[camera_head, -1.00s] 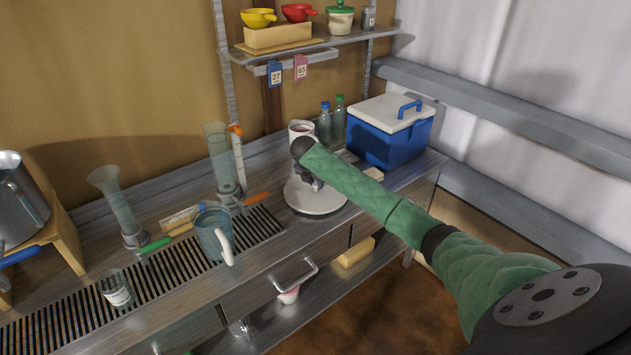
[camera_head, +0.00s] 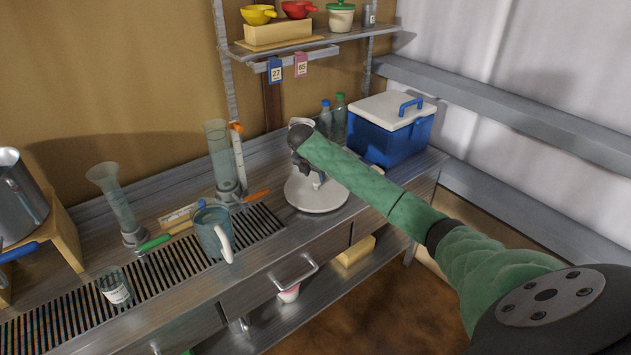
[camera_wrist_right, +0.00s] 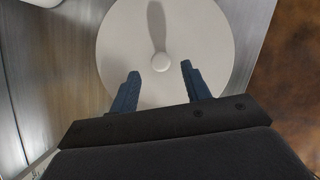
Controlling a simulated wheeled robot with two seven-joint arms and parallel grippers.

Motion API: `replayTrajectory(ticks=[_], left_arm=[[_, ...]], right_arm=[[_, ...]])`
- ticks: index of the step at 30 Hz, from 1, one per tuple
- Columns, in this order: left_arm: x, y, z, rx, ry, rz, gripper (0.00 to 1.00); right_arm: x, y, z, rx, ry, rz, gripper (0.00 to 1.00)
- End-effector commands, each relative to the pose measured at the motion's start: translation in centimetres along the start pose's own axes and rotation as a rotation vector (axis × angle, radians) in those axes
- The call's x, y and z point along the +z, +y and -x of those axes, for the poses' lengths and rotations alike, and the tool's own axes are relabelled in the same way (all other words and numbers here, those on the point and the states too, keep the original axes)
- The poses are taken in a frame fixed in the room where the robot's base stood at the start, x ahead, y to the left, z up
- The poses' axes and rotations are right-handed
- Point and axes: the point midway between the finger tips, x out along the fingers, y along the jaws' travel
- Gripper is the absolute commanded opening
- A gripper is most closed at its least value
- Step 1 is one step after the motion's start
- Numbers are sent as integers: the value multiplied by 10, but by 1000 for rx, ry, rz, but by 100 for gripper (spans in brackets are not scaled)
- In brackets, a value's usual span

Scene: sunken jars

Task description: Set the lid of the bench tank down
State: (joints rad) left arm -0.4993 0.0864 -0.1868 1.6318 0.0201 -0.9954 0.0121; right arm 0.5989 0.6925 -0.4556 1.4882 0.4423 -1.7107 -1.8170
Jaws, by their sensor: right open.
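The lid, a round off-white disc (camera_head: 308,200) with a small knob, lies flat at the bench's right part. It also fills the middle of the right wrist view, where its pale knob (camera_wrist_right: 161,62) shows with a shadow beyond it. My right gripper (camera_head: 316,182) is above the lid. In the right wrist view its two blue fingers (camera_wrist_right: 159,75) are apart and empty, with the knob seen between and just past their tips. I see no tank opening; whatever is under the lid is hidden. My left gripper is not in view.
A blue cooler (camera_head: 385,135) and two bottles (camera_head: 331,121) stand behind the lid. A pale mug is mostly hidden behind my right wrist. A blue-grey jug (camera_head: 211,235) and a glass cylinder (camera_head: 219,160) stand to the left. The bench's front edge is close to the lid.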

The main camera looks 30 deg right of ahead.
Motion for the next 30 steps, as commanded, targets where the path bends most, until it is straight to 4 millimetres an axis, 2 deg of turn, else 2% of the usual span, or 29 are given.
replayTrajectory(ticks=[6,12,18,30], left_arm=[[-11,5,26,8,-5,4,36],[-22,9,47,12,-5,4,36],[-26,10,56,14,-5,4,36],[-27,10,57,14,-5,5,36]], right_arm=[[0,1,42,4,-2,1,47],[0,1,69,3,-1,0,47],[0,0,79,1,0,1,47],[0,0,80,1,0,1,47]])
